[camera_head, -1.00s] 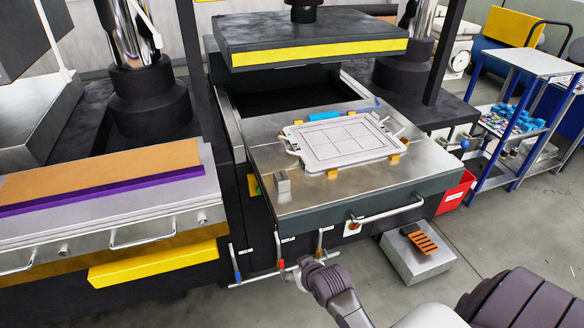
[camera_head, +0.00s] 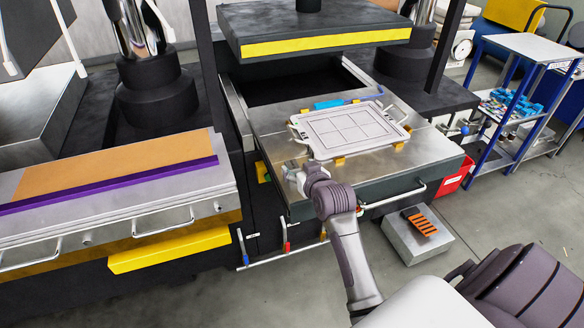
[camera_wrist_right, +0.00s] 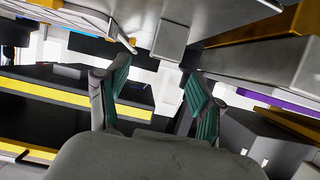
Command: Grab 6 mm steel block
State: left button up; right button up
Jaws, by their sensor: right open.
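The small grey steel block stands near the front left corner of the metal press table (camera_head: 385,170). In the right wrist view the block (camera_wrist_right: 170,40) hangs from the tilted metal surface, just beyond and between the fingertips. My right gripper (camera_head: 292,170) is at that corner in the head view and largely covers the block. In the right wrist view the right gripper (camera_wrist_right: 160,72) is open, its two green-padded fingers spread with nothing between them. I cannot tell whether a finger touches the block. My left gripper is not in view.
A white framed plate (camera_head: 350,132) with yellow clips lies behind the block on the table. The raised press plate (camera_head: 320,40) is above the back. A second press bed (camera_head: 110,185) stands left. A handle (camera_head: 392,196) sticks out in front.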

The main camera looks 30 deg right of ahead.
aim_at(292, 164)
jog(key=shift+w+d+f+p, duration=0.15)
jog(key=shift+w+f+p, duration=0.05)
jog(key=shift+w+p, duration=0.2)
jog(key=x, duration=0.2)
jog(key=p+x, duration=0.1)
jog(key=x, duration=0.1)
jog(key=shift+a+f, duration=0.2)
jog(key=shift+a, duration=0.05)
jog(key=shift+w+d+f, duration=0.1)
jog(key=shift+w, duration=0.05)
jog(key=shift+c, duration=0.6)
grip_shut()
